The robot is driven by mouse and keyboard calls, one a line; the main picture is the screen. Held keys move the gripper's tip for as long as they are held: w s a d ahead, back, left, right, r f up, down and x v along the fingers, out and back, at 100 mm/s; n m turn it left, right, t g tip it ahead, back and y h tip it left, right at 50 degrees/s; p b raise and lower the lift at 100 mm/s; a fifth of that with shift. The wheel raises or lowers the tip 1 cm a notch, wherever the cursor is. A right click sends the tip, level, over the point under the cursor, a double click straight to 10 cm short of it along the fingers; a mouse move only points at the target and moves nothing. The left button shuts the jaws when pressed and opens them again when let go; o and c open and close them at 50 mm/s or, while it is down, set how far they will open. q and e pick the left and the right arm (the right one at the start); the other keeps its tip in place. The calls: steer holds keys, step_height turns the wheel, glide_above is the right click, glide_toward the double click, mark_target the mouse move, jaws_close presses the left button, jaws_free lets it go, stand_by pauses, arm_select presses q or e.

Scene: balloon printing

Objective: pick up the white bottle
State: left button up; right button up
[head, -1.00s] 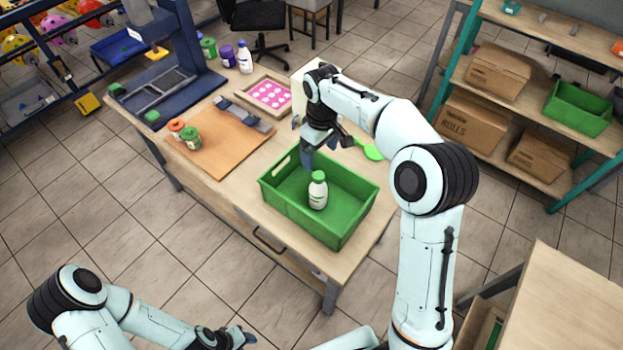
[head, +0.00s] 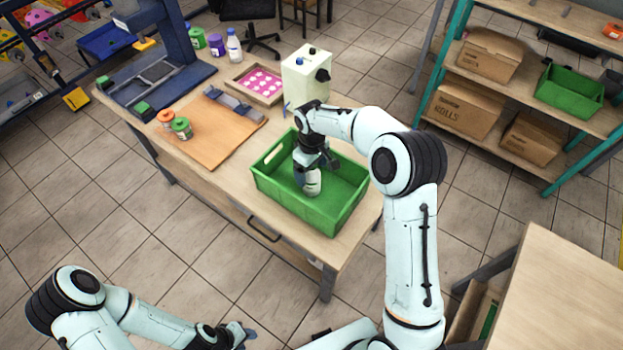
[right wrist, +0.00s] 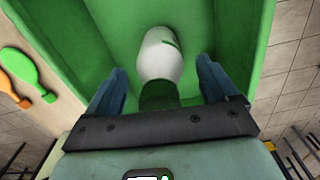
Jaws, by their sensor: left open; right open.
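The white bottle (head: 313,184) with a green cap stands inside the green crate (head: 293,207) on the table; in the head view my right gripper (head: 312,170) hides its top. In the right wrist view the white bottle (right wrist: 160,55) lies between the two blue fingers of my right gripper (right wrist: 161,68), its dark green cap closest to the palm. Gaps show on both sides, so the right gripper is open around the bottle without gripping it. My left gripper (head: 243,335) is low at the bottom of the head view, away from the table, and open.
The crate walls surround my right gripper. Behind the crate stands a cream machine (head: 305,78). A wooden board (head: 215,140) with two small jars, a tray of pink pieces (head: 258,82) and a blue-capped white bottle (head: 234,45) are also on the table.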

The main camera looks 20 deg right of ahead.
jaws_close()
